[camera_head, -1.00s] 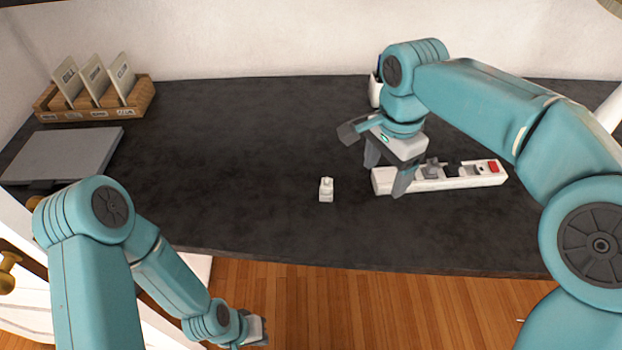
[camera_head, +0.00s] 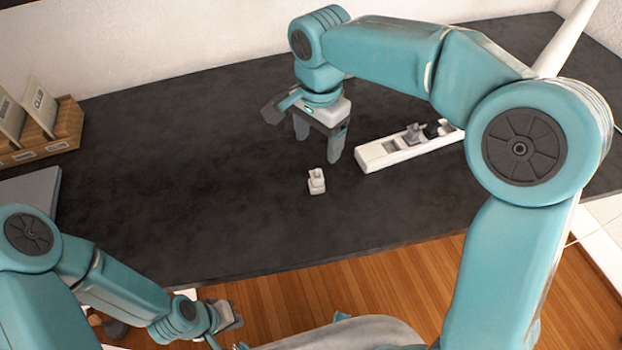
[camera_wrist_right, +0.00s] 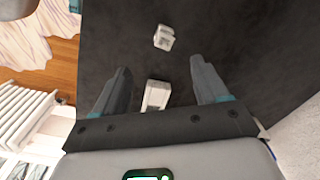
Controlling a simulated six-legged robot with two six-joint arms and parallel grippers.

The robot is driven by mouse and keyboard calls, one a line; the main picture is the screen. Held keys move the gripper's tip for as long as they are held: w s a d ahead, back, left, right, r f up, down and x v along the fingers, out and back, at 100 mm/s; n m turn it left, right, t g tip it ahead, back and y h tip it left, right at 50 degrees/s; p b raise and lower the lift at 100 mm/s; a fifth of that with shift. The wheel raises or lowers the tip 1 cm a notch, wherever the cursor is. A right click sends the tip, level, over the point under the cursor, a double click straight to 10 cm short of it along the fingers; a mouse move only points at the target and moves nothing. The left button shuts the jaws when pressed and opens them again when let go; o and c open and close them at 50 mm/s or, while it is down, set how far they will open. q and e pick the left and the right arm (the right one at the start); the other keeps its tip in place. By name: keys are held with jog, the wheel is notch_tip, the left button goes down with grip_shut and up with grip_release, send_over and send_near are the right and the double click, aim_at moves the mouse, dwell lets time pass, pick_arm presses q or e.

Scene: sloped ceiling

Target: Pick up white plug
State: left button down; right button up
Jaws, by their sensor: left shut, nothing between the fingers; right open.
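The small white plug (camera_head: 317,181) stands on the dark tabletop in the head view. It also shows in the right wrist view (camera_wrist_right: 163,37), beyond my fingertips and roughly centred between them. My right gripper (camera_head: 317,149) is open and empty, its fingers pointing down just behind the plug and apart from it. Its two spread fingers also show in the right wrist view (camera_wrist_right: 160,66). My left gripper (camera_head: 231,318) is shut and empty, low in front of the table edge.
A white power strip (camera_head: 377,156) with dark plugs in it lies right of my right gripper; its white end (camera_wrist_right: 156,96) shows between the fingers in the wrist view. A wooden card holder (camera_head: 62,140) and a grey flat panel (camera_head: 30,192) are at left. The tabletop (camera_head: 200,150) left of the plug is clear.

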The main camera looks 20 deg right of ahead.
aim_at(317, 175)
jog(key=f, duration=0.8)
jog(key=shift+w+d, duration=0.15)
jog(key=shift+d, duration=0.15)
jog(key=shift+a+f, duration=0.1)
jog(key=shift+f, duration=0.15)
jog(key=f, duration=0.5)
jog(key=shift+w+f, duration=0.4)
jog(key=c, duration=1)
